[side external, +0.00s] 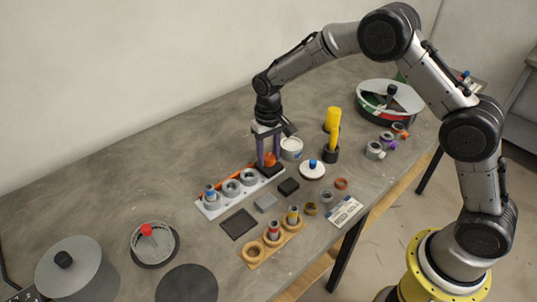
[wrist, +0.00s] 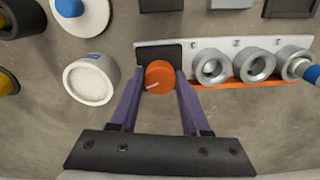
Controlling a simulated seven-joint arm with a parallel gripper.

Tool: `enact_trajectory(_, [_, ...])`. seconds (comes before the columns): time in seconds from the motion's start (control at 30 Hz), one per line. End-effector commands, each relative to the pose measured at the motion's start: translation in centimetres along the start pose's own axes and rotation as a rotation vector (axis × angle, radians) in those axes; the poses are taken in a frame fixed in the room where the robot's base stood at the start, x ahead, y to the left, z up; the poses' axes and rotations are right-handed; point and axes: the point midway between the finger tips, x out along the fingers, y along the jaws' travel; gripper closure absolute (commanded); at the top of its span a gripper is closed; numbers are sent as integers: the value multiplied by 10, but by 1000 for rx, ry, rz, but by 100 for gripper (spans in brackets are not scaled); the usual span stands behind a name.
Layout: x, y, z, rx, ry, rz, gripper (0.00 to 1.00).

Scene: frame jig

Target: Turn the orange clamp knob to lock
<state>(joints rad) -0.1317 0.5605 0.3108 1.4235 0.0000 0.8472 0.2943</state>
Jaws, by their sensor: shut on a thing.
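The orange clamp knob (wrist: 160,76) sits at the end of the white frame jig (wrist: 209,43), by a black block (wrist: 150,53). A pale line on the knob's face points to the lower left in the wrist view. My gripper (wrist: 159,80) is shut on the knob, one purple finger on each side. In the side view my gripper (side external: 268,160) points down over the right end of the jig (side external: 210,213), and the knob (side external: 268,159) shows between the fingers. The jig has several grey ring sockets (wrist: 254,65); a blue-topped peg (wrist: 301,68) stands in the farthest one.
A white round container (wrist: 91,79) stands close beside my gripper. A yellow-handled tool (side external: 332,128) stands upright in a black holder. A wooden holder (side external: 253,253) with pegs lies in front of the jig. The table behind the jig is clear.

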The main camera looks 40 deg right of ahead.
Motion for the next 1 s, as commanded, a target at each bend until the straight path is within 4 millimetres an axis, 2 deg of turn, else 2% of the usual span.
enact_trajectory(0.2, [-1,0,0,171,1,0,100])
enact_trajectory(0.5, [-1,0,0,323,1,0,100])
enact_trajectory(1.0, [-2,0,0,379,2,-1,100])
